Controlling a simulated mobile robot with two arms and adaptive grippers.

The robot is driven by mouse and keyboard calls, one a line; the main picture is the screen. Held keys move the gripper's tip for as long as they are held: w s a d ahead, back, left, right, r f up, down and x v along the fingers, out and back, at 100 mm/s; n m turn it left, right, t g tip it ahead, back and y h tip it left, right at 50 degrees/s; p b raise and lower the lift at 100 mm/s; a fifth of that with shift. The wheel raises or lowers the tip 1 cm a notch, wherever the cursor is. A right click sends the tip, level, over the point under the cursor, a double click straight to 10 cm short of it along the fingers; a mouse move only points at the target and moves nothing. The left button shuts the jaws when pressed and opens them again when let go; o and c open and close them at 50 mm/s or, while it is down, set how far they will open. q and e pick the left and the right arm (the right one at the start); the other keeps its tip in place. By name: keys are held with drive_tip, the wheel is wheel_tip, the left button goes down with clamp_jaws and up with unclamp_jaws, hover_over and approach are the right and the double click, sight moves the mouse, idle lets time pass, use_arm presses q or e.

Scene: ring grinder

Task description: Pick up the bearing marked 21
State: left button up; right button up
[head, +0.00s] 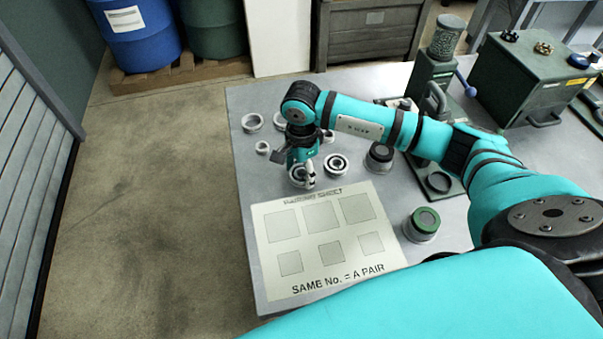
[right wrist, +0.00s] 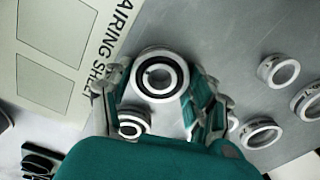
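My right gripper (head: 302,172) reaches down over the table beside the top edge of the pairing sheet (head: 263,250). In the right wrist view its fingers (right wrist: 160,100) stand apart. A larger bearing with a dark ring (right wrist: 160,75) lies between and just beyond the fingertips, with no clear contact. A smaller bearing (right wrist: 131,123) shows nearer the palm, by the left finger. Another bearing (head: 336,163) lies right of the gripper in the head view. No number can be read on any bearing, so I cannot tell which is 21. My left gripper is out of view.
Several pale rings lie on the table, including one at the far left (head: 252,122) and a smaller one (head: 262,147). A green-topped cylinder (head: 422,224) stands right of the sheet. A green press (head: 433,80) and green box (head: 530,78) stand behind my right arm.

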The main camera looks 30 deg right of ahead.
drive_tip(key=c, duration=0.7)
drive_tip(key=shift+r, duration=0.15)
